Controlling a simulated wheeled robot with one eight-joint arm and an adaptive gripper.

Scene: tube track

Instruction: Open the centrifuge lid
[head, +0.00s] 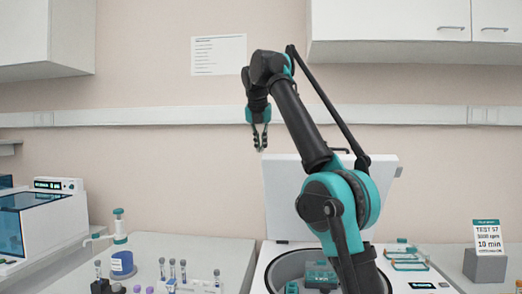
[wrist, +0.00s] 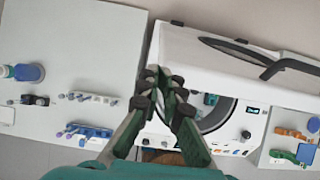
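My gripper (head: 261,149) is above the lid's upper left corner in the head view, apart from the handle. Its fingertips (wrist: 162,78) are close together with a narrow gap and nothing between them. My arm hides part of the lid and bowl in the head view.
Tube racks (head: 188,285) and a blue-based pipette stand (head: 122,264) are on the left counter. A blue-lidded device (head: 38,222) is at far left. Wall cabinets (head: 415,20) hang above. The air left of my gripper is free.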

